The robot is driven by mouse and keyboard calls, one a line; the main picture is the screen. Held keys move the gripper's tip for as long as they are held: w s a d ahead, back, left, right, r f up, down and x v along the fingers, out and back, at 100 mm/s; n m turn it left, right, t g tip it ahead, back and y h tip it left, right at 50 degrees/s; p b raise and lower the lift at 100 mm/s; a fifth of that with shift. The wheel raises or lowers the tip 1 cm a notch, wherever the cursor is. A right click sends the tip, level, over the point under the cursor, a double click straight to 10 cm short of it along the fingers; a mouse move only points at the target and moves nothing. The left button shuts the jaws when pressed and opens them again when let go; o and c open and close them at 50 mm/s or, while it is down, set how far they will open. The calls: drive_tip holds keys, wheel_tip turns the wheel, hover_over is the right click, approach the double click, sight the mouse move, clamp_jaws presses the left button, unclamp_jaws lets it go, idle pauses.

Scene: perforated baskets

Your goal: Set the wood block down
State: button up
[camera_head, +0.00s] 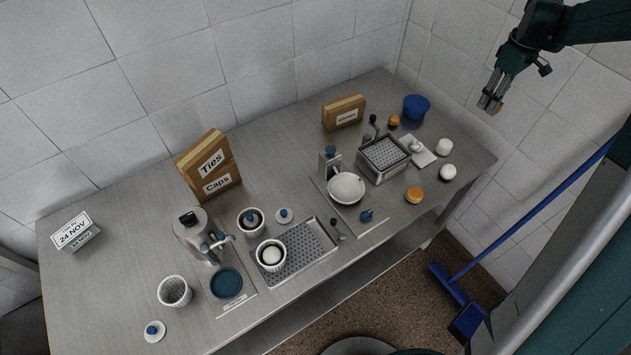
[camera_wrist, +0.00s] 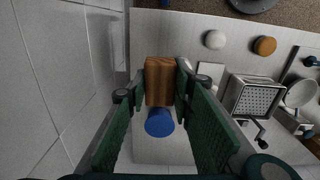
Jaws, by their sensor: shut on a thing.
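The wood block (camera_wrist: 159,80) is brown with visible grain and sits between my fingertips in the wrist view. My gripper (camera_wrist: 160,84) is shut on it, with one green finger on each side. In the head view my gripper (camera_head: 490,101) hangs at the upper right, above and beyond the right end of the metal counter (camera_head: 120,222).
The blue tub (camera_head: 416,108) stands at the counter's back right corner.

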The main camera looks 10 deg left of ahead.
drive_tip(key=s+a+n, duration=0.2)
drive_tip(key=a+n, duration=0.3)
drive_tip(key=a, duration=1.8)
drive_tip(key=n, duration=1.2)
hover_over(273, 185)
wheel_tip(273, 185, down, 11)
drive_tip(key=shift+s, duration=0.1)
drive_tip(key=shift+f, duration=3.15)
drive_tip(key=shift+f, duration=0.1)
drive_tip(key=shift+f, duration=1.75)
